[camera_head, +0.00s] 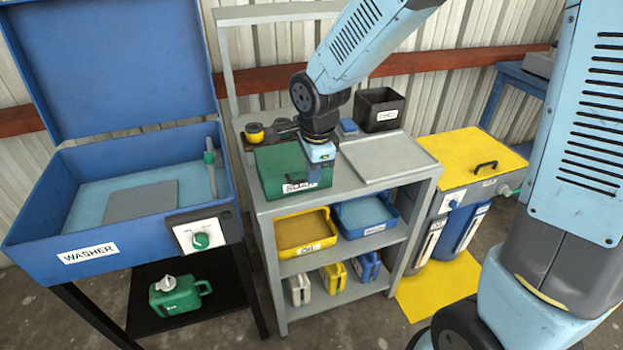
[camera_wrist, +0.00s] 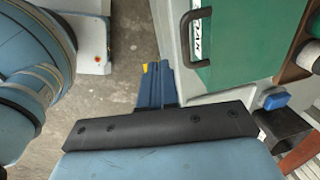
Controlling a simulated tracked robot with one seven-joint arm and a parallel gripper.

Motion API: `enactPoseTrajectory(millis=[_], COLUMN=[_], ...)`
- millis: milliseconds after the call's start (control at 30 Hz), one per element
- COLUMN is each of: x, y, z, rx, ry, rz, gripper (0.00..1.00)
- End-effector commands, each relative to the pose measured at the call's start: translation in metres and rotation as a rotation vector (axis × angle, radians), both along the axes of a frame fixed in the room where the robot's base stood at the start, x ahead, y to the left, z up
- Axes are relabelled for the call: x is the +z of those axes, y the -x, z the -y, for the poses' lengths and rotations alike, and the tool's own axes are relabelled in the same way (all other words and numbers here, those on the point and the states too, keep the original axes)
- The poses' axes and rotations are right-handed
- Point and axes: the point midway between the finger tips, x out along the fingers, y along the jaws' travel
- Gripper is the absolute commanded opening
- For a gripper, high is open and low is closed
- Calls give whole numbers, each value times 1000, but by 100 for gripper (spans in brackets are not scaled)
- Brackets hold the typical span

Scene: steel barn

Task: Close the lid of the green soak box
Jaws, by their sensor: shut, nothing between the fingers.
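The green soak box (camera_head: 291,175) stands on top of the grey shelf unit, with a white label on its front. Its top shows as a flat green surface that looks closed in the head view, though my arm hides the right part. In the wrist view the box (camera_wrist: 238,50) is at upper right, with a black handle and the label on the green face. My gripper (camera_head: 319,163) is at the box's right front corner in the head view. In the wrist view my gripper's fingers (camera_wrist: 155,72) are together and empty, left of the box; contact cannot be told.
The blue washer (camera_head: 110,250) with its lid raised stands at left. A grey panel (camera_head: 387,160) and a black bin (camera_head: 378,110) are right of the box. Yellow (camera_head: 304,247) and blue (camera_head: 365,226) trays sit on the shelf below. A yellow-topped unit (camera_head: 470,160) stands at right.

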Motion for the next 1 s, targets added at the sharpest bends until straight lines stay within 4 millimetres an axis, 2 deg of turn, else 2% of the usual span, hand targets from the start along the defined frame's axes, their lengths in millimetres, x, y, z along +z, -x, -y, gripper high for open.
enactPoseTrajectory(millis=[100, 500, 733, 1000], x=[6, 24, 29, 33], y=[17, 63, 77, 79], z=[7, 27, 33, 38], rx=[0, -3, -3, 6], ry=[0, 0, 1, 3], rz=[0, 0, -1, 4], gripper=[0, 0, 0, 0])
